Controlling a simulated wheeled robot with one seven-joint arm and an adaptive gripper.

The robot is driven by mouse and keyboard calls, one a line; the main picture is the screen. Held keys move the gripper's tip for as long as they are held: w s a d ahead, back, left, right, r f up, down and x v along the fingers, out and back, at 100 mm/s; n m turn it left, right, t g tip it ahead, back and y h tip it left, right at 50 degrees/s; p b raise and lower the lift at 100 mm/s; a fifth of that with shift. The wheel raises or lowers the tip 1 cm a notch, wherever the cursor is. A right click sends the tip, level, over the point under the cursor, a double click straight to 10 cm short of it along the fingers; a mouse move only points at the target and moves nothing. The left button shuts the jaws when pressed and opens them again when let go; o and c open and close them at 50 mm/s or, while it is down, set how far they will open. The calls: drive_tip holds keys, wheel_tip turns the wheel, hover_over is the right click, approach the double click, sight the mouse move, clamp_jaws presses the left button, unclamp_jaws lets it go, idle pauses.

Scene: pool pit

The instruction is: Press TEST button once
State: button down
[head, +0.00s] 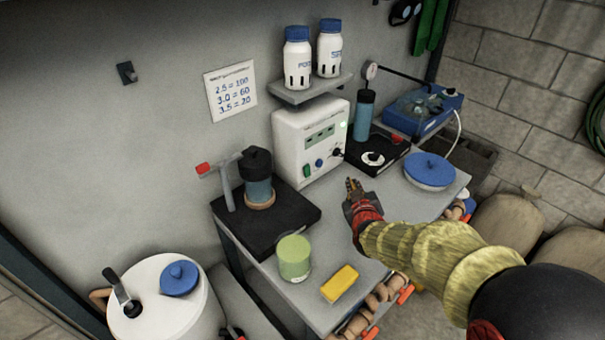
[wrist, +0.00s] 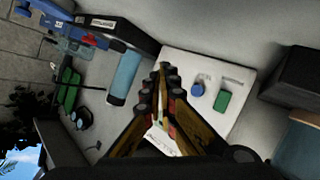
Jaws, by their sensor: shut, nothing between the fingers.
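A white control box (head: 312,140) stands on the bench against the wall, with a small display on its front. Low on its front are a green button (head: 306,172), a blue knob (head: 319,163) and a dark knob at the right. I cannot read any TEST label. My gripper (head: 353,184) is shut and empty, in front of the box's lower right side and apart from it in the head view. In the wrist view, the closed fingers (wrist: 169,72) point at the white panel, hiding part of it. The green button (wrist: 222,101) and blue knob (wrist: 198,89) show beside the fingertips.
A black-based device with a lever (head: 258,190) stands left of the box. A blue cylinder (head: 363,118) on a black base and a blue-lidded dish (head: 430,170) stand right. A green cup (head: 294,258) and yellow block (head: 340,283) are in front. Two bottles (head: 298,58) stand on the shelf above.

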sight(319, 163)
drive_tip(key=shift+w+a+f, duration=0.15)
drive_tip(key=shift+w+f, duration=0.05)
drive_tip(key=shift+f, duration=0.2)
drive_tip(key=shift+w+a+f, duration=0.15)
drive_tip(key=shift+f, duration=0.25)
drive_tip(key=shift+w+a, duration=0.1)
drive_tip(key=shift+w+a+p, duration=0.15)
drive_tip(key=shift+w+a, duration=0.7)
drive_tip(key=shift+w, duration=0.3)
drive_tip(key=shift+w+a+p, duration=0.15)
drive_tip(key=shift+w+a, duration=0.7)
drive_tip(key=shift+w, duration=0.25)
drive_tip(key=shift+w+a+p, duration=0.15)
drive_tip(key=shift+w+a, duration=0.7)
drive_tip(key=shift+w, duration=0.3)
drive_tip(key=shift+w+a, duration=0.1)
drive_tip(key=shift+w+a+r, duration=0.1)
drive_tip(key=shift+w+a, duration=0.05)
drive_tip(key=shift+w, duration=0.1)
drive_tip(key=shift+w+a, duration=0.3)
drive_tip(key=shift+w, duration=0.1)
drive_tip(key=shift+s, duration=0.1)
drive_tip(key=shift+s+d, duration=0.55)
drive_tip(key=shift+s, duration=0.1)
